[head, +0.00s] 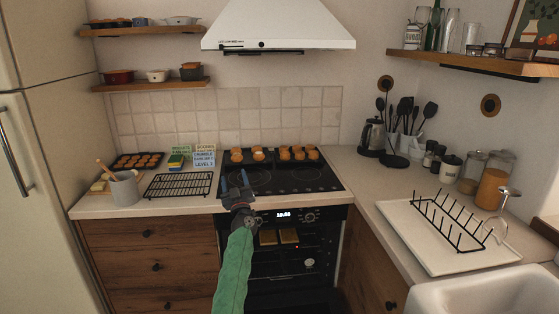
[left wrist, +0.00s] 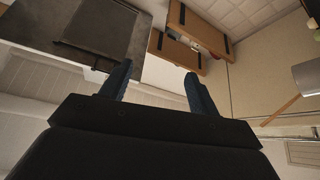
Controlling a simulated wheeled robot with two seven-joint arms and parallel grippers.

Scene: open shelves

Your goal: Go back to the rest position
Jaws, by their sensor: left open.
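My left gripper (head: 235,180) is in front of the stove, over the front edge of the black cooktop (head: 286,185), with its blue fingers pointing up in the picture. It is open, with nothing between the fingers. Its green-sleeved arm comes up from the bottom of the head view. In the left wrist view the two blue fingers (left wrist: 157,75) stand wide apart and empty. That view is steeply turned and shows the range hood (left wrist: 100,28) and wooden shelves (left wrist: 190,38). My right gripper is not in view.
Muffin tins (head: 273,154) sit at the back of the cooktop. A cooling rack (head: 178,185) and a grey crock (head: 125,187) stand on the left counter. A black dish rack (head: 455,222) is on the white tray (head: 415,237) at right. The oven (head: 285,262) is below the gripper.

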